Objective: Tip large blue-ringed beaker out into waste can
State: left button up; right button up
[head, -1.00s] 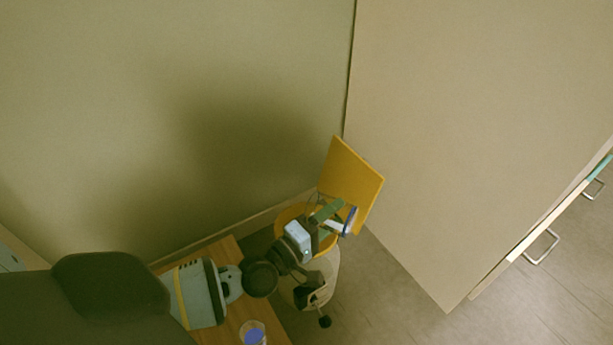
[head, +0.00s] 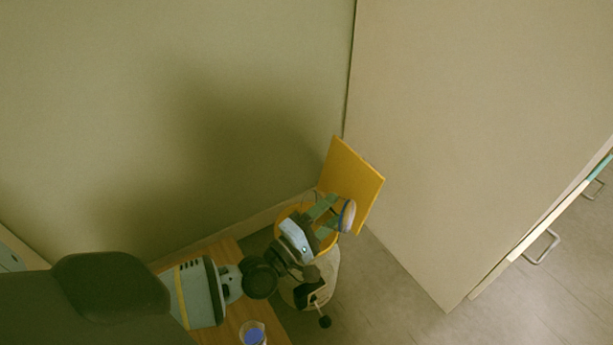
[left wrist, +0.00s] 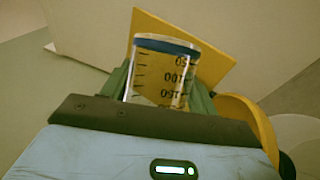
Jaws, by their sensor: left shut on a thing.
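My left gripper (head: 323,215) is shut on the large blue-ringed beaker (left wrist: 158,82), one green finger on each side. The beaker is clear with dark volume marks and a blue ring at its mouth. In the head view the beaker (head: 347,217) is tilted, its mouth towards the right, above the waste can's right side. The waste can (head: 327,270) has a pale body, a yellow rim and an open yellow lid (head: 352,172) standing behind the beaker. My arm hides much of the can's opening. I cannot make out any liquid in the beaker.
A wooden table (head: 229,250) is at the lower left, partly under my arm. A beaker with blue contents (head: 253,335) stands on it. Walls close in behind the can. A cabinet with handles (head: 542,247) is at the right, with bare floor before it.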

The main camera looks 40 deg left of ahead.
pick_arm(q)
jog(key=shift+a, duration=0.1)
pick_arm(e)
jog(key=shift+s, duration=0.4)
pick_arm(q)
jog(key=shift+a+r+n+t+y, duration=0.2)
jog(key=shift+r+n+t+y, duration=0.1)
jog(key=shift+n, duration=0.5)
pick_arm(e)
jog(key=shift+w, duration=0.4)
jog(key=shift+r, duration=0.15)
pick_arm(q)
jog(key=shift+d+f+m+p, duration=0.15)
jog(key=shift+d+m+p, duration=0.15)
jog(key=shift+m+p, duration=0.7)
jog(key=shift+d+f+m+g+p, duration=0.25)
jog(key=shift+m+g+p, duration=0.2)
jog(key=shift+p, duration=0.3)
jog(key=shift+f+h, duration=0.2)
jog(key=shift+h, duration=0.2)
pick_arm(e)
jog(key=v, duration=0.2)
jog(key=shift+s+a+r, duration=0.15)
jog(key=shift+s+r, duration=0.05)
jog(key=shift+s, duration=0.15)
